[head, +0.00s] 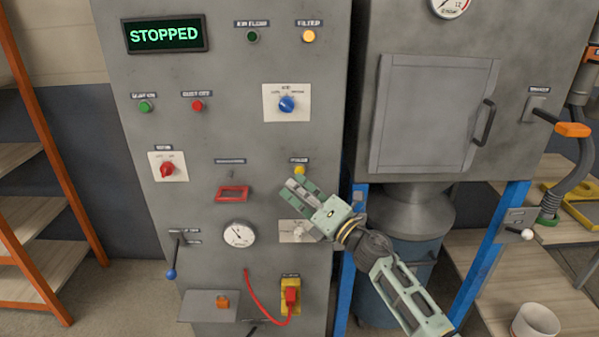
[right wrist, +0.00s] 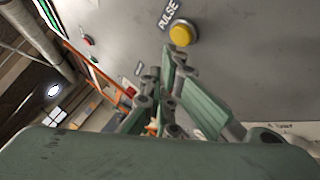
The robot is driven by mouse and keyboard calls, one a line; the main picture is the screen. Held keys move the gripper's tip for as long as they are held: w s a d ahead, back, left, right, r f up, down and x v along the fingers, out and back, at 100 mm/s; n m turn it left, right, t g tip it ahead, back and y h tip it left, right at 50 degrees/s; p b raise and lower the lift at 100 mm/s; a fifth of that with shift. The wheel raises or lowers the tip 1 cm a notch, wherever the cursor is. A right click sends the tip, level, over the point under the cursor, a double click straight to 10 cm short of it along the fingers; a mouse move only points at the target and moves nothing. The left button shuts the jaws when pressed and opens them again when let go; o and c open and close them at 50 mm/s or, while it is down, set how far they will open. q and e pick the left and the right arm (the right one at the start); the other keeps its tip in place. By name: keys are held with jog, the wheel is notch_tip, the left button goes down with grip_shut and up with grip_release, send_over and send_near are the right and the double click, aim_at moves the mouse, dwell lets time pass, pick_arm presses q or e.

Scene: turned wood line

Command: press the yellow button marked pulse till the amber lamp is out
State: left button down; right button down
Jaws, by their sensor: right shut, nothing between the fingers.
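The yellow button (head: 299,171) sits on the grey cabinet front under a small label. In the right wrist view the yellow button (right wrist: 182,33) shows clearly, with the label PULSE beside it. The amber lamp (head: 308,36) at the cabinet's top right is lit. My right gripper (head: 291,191) is shut and empty, just below the button in the head view. In the right wrist view its fingers (right wrist: 165,60) end a little short of the button, with a small gap in the picture. My left gripper is not in view.
The cabinet (head: 230,70) also bears a display (head: 165,34) reading STOPPED, a blue knob (head: 287,104), a red knob (head: 167,169), a red-framed part (head: 233,193) and a gauge (head: 238,234). A steel door with a handle (head: 484,122) stands to the right.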

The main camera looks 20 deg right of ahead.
jog(key=shift+w, duration=0.1)
dwell(0.7)
jog(key=shift+w+d, duration=0.1)
jog(key=shift+w, duration=0.2)
jog(key=shift+w+d+b, duration=0.1)
jog(key=shift+w+b, duration=0.25)
jog(key=shift+b, duration=0.2)
dwell(0.4)
jog(key=shift+s, duration=0.1)
jog(key=shift+s+a+p, duration=0.2)
jog(key=shift+s+p, duration=0.2)
jog(key=shift+s, duration=0.3)
jog(key=s+p, duration=0.1)
jog(key=s, duration=0.1)
jog(key=s+a+p, duration=0.1)
jog(key=s, duration=0.1)
jog(key=shift+s+a, duration=0.2)
jog(key=shift+s, duration=0.2)
